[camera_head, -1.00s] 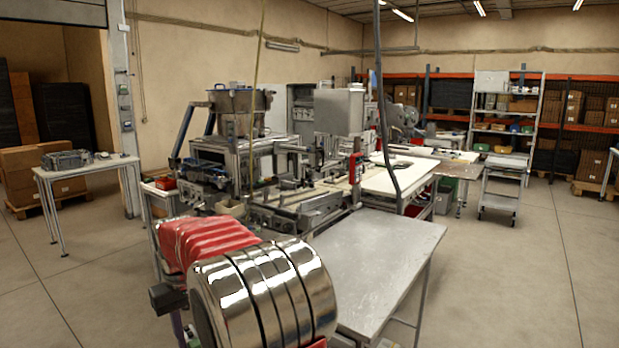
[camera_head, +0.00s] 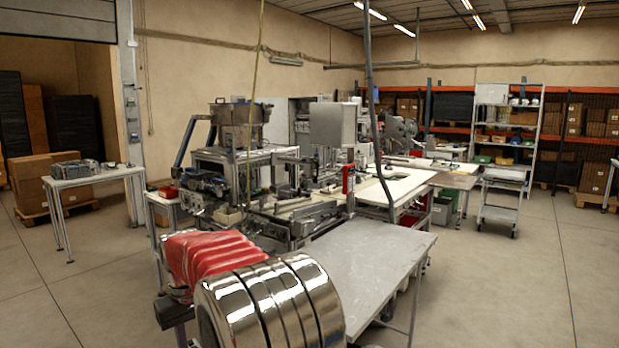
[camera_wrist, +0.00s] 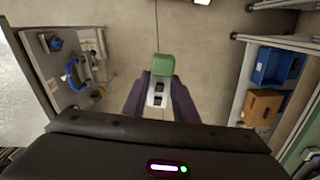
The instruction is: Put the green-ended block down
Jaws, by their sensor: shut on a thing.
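The green-ended block (camera_wrist: 163,64) is in the wrist view, its green end pointing away from my wrist and a white part with dark marks behind it. My gripper (camera_wrist: 162,84) has dark purple fingers, closed on the block from both sides. Bare concrete floor shows beyond the block, and I see no surface touching it. The part of the block nearest my wrist is hidden.
In the wrist view a bench (camera_wrist: 50,75) with equipment lies left, and a rack with a blue bin (camera_wrist: 277,67) and a cardboard box (camera_wrist: 262,108) lies right. The head view shows a bare grey table (camera_head: 375,262), machinery behind it, and open floor on the right.

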